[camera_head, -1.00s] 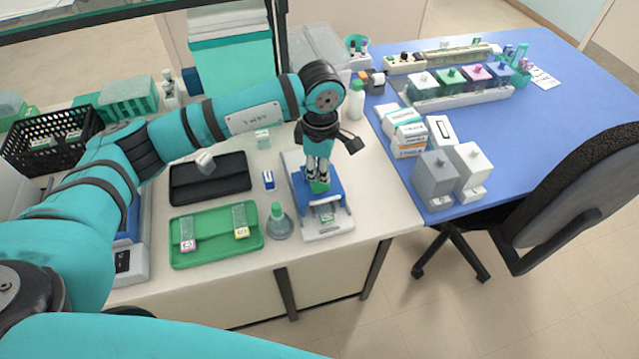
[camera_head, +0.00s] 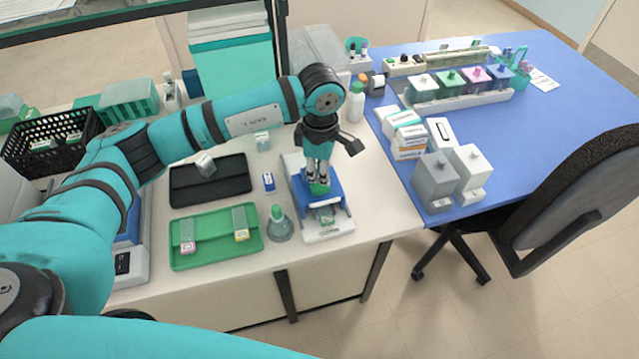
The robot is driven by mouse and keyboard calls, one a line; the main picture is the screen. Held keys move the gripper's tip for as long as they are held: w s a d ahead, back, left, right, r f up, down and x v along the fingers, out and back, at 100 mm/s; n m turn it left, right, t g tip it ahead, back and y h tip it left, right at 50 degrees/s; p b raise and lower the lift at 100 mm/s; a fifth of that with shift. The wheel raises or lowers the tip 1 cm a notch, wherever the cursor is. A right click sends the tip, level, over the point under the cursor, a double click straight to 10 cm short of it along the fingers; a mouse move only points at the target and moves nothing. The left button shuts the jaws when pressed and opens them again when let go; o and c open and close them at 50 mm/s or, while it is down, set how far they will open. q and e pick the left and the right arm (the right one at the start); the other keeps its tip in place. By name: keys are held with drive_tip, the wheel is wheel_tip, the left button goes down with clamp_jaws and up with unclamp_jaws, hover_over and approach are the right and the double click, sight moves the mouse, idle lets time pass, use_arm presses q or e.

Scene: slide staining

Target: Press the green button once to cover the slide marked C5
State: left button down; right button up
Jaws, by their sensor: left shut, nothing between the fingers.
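The coverslipping device (camera_head: 331,228), white with a blue body, stands near the front edge of the white bench. My left gripper (camera_head: 318,181) is shut and points straight down over the device's green button (camera_head: 319,188). The fingertips are at the button and seem to touch it, though they hide part of it. A slide with a green label (camera_head: 327,216) lies in the front of the device; its marking is too small to read. My right gripper is not in view.
A green tray (camera_head: 215,259) holds a slide with a pink label (camera_head: 187,240) and one with a yellow label (camera_head: 241,226). A flask with a green cap (camera_head: 279,226) stands just left of the device. A black tray (camera_head: 211,195) lies behind. The blue table (camera_head: 560,100) is at right.

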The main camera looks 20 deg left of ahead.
sight(320, 187)
use_arm(q)
drive_tip(key=shift+f+b, duration=1.45)
drive_tip(key=shift+f, duration=0.05)
idle(0.7)
drive_tip(key=shift+r, duration=0.15)
drive_tip(key=shift+r+p, duration=1.45)
drive_tip(key=shift+r, duration=1.95)
drive_tip(key=shift+s+f, duration=0.1)
